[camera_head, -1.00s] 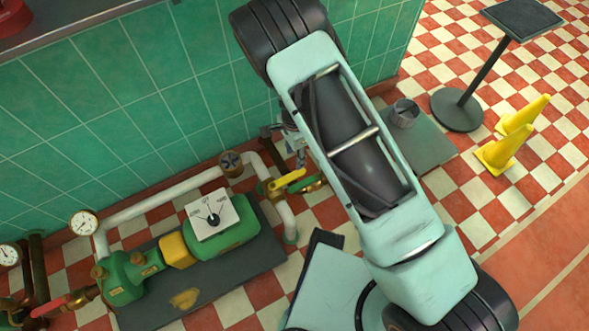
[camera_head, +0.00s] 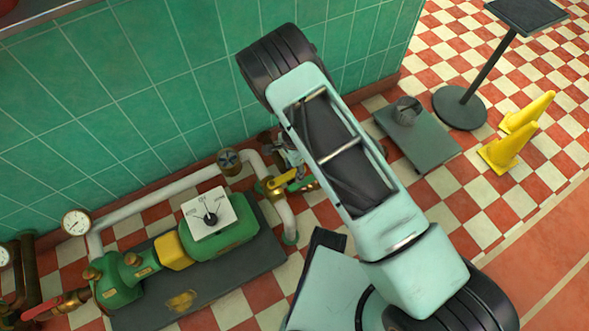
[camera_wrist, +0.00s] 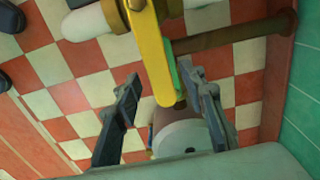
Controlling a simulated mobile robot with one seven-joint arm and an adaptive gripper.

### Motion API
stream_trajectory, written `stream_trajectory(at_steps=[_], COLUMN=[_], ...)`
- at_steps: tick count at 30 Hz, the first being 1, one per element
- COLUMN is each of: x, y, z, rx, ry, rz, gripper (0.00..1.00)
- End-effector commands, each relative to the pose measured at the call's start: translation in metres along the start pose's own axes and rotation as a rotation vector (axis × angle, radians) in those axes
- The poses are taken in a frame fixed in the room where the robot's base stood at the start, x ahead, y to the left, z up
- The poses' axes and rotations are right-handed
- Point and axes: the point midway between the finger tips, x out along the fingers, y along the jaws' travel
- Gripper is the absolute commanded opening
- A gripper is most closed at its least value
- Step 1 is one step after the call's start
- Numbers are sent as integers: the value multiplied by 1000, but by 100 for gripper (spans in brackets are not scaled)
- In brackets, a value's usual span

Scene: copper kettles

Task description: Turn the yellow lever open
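The yellow lever (camera_head: 282,183) sits on a valve in the white pipe near the tiled wall, left of my arm. In the wrist view the yellow lever (camera_wrist: 153,52) runs down from the top, and its free end lies between my two fingers in the picture. My gripper (camera_wrist: 164,78) is open, with a gap on each side of the lever; I see no contact. How far the lever is in depth from the fingers is unclear. In the head view my gripper (camera_head: 291,153) is small, beside the lever, and partly hidden by my arm.
A green pump (camera_head: 215,240) with a dial plate (camera_head: 211,215) stands left on a dark base. A red-handled valve (camera_head: 52,306) and a gauge (camera_head: 76,222) are farther left. Yellow cones (camera_head: 508,152) and a pedestal (camera_head: 461,108) stand right. A brown pipe (camera_wrist: 235,35) runs near the lever.

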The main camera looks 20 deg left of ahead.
Motion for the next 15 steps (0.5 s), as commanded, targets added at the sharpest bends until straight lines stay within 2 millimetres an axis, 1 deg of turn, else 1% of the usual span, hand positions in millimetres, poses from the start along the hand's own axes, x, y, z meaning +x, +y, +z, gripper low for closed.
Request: stream_trajectory(at_steps=[3,13,15], x=[0,-1,-1], y=[0,0,0], z=[0,0,0], rx=[0,0,0], ry=[0,0,0], rz=[0,0,0], gripper=[37,0,0])
